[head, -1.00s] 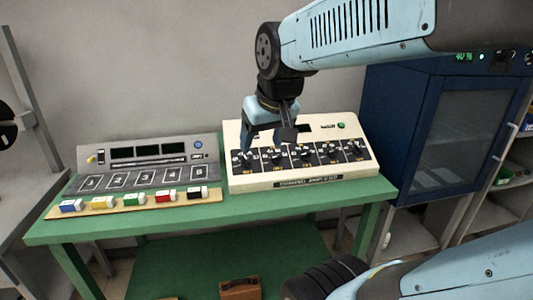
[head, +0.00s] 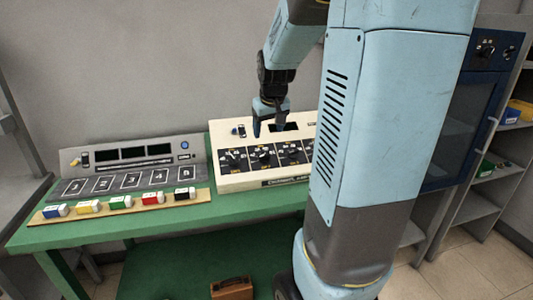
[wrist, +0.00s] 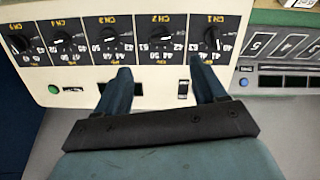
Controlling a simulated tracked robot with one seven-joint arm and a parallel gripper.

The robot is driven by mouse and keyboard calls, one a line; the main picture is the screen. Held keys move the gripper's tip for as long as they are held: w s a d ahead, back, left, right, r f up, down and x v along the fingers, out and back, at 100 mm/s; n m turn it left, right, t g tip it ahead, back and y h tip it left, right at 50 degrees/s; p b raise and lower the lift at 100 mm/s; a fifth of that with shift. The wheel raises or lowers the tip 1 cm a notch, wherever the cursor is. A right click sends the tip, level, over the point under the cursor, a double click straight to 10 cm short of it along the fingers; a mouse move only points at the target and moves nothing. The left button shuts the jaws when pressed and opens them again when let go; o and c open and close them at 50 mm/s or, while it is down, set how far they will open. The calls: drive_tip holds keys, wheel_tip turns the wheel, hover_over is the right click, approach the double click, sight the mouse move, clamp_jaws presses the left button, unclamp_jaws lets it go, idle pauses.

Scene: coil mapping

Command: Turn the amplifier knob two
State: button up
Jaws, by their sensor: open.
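The cream amplifier (head: 230,180) stands on the green table with a row of black channel knobs on its face. Knob two (head: 263,155) is second from the left in the head view. In the upside-down wrist view, knob two (wrist: 162,40) lies under the CH 2 label, between CH 1 and CH 3. My gripper (head: 270,130) is open and empty behind the knob row. In the wrist view my gripper (wrist: 160,75) has its fingers spread to either side of knob two's column, with the tips short of the knob. My arm hides the amplifier's right end in the head view.
A grey console (head: 130,165) with numbered squares stands left of the amplifier. Several coloured blocks on a wooden strip (head: 125,208) lie before it. A blue cabinet (head: 450,130) stands to the right, and a brown case (head: 232,288) sits below the table.

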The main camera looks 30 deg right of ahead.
sight(265, 155)
drive_tip(key=x, duration=1.2)
drive_tip(key=shift+d+f, duration=0.1)
drive_tip(key=shift+f, duration=0.2)
drive_tip(key=c, duration=1)
drive_tip(key=shift+d, duration=0.35)
drive_tip(key=shift+a, duration=0.2)
drive_tip(key=shift+c, duration=0.3)
drive_tip(key=shift+a+m, duration=0.1)
drive_tip(key=shift+m, duration=1.8)
drive_tip(key=shift+m+y, duration=0.4)
drive_tip(key=shift+m, duration=1.4)
